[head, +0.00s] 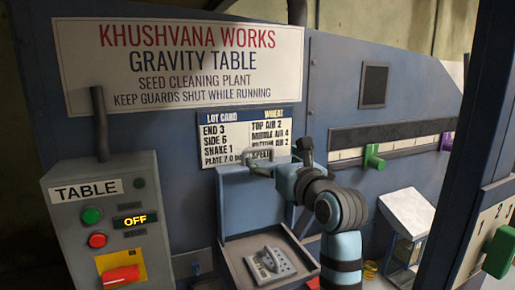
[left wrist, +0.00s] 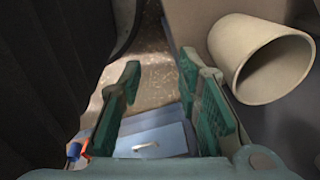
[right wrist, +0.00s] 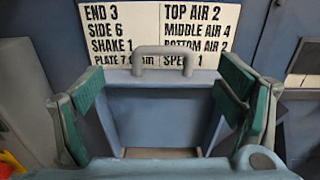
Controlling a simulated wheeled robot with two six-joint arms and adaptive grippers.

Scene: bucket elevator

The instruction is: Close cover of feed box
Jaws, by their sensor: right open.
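An open blue-grey box (head: 232,262) stands below the lot card in the head view, and I take it as the feed box. Its cover (head: 236,205) is raised upright at the back. My right gripper (head: 272,170) is at the cover's top edge. In the right wrist view the cover's grey handle (right wrist: 165,52) appears between the spread fingers of my open right gripper (right wrist: 163,85); contact is not clear. My left gripper (left wrist: 157,95) is open and empty in its wrist view, above a blue panel with a pale handle (left wrist: 147,147). It is outside the head view.
A grey device (head: 270,264) lies in the open box. A TABLE control box (head: 110,215) reading OFF stands at left. A blue post (head: 480,130) with a green knob rises at right. A beige pipe (left wrist: 265,60) is beside my left gripper.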

